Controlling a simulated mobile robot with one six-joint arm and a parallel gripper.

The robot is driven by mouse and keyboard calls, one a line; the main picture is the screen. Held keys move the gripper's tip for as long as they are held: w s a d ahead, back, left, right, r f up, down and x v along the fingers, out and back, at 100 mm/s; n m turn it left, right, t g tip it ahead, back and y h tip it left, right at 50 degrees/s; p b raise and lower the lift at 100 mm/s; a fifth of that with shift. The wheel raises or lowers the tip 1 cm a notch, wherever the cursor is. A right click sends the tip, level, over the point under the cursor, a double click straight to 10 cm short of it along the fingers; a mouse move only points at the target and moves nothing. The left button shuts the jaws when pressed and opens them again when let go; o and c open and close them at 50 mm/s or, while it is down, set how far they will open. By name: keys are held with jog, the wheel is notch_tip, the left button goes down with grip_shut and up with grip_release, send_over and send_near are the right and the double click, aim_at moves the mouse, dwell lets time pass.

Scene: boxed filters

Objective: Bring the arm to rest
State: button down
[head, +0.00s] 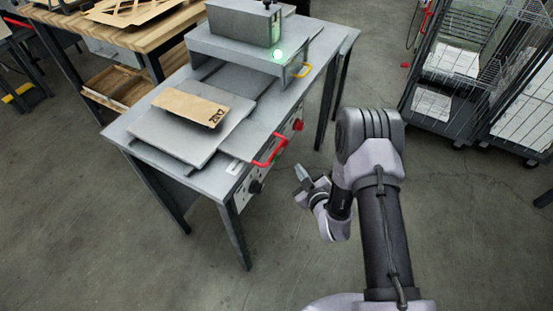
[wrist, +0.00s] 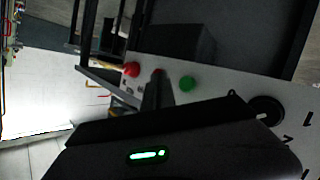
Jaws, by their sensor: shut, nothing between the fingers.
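My gripper (head: 303,178) is shut and empty. It hangs in the air beside the front panel of the grey machine table (head: 225,178), to the right of it in the head view. My arm reaches up from the bottom right and folds back down to the gripper. In the wrist view my shut gripper (wrist: 157,82) points at the pale control panel (wrist: 215,95), which has a red button (wrist: 131,69), a green button (wrist: 187,83) and a black knob (wrist: 266,110). I cannot tell how far the fingertips are from the panel.
A brown flat box (head: 190,108) lies on the grey plate (head: 160,137) on the machine table, near a red handle (head: 270,151). A press unit (head: 243,24) with a green light stands behind. A wire cage cart (head: 455,120) is at the right. The floor between is clear.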

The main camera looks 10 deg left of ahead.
dwell(0.4)
jog(key=w+d+r+m+g+h, duration=0.1)
jog(key=w+d+r+m+h, duration=0.2)
jog(key=r, duration=0.6)
jog(key=w+d+r+m+h, duration=0.25)
jog(key=d+r, duration=0.25)
jog(key=r, duration=0.4)
jog(key=s+d+r+m+g, duration=0.2)
jog(key=s+d+r+m, duration=0.2)
jog(key=s+r, duration=0.55)
jog(key=s+r+m+g, duration=0.2)
jog(key=s+r, duration=0.1)
jog(key=s, duration=0.9)
jog(key=s+a+r+m+g, duration=0.1)
jog(key=s+r+m+g, duration=0.1)
jog(key=s, duration=1.1)
notch_tip(320, 180, up, 2)
jog(key=shift+s+r+m+y, duration=0.1)
jog(key=shift+s+m+y, duration=0.3)
jog(key=shift+m, duration=0.45)
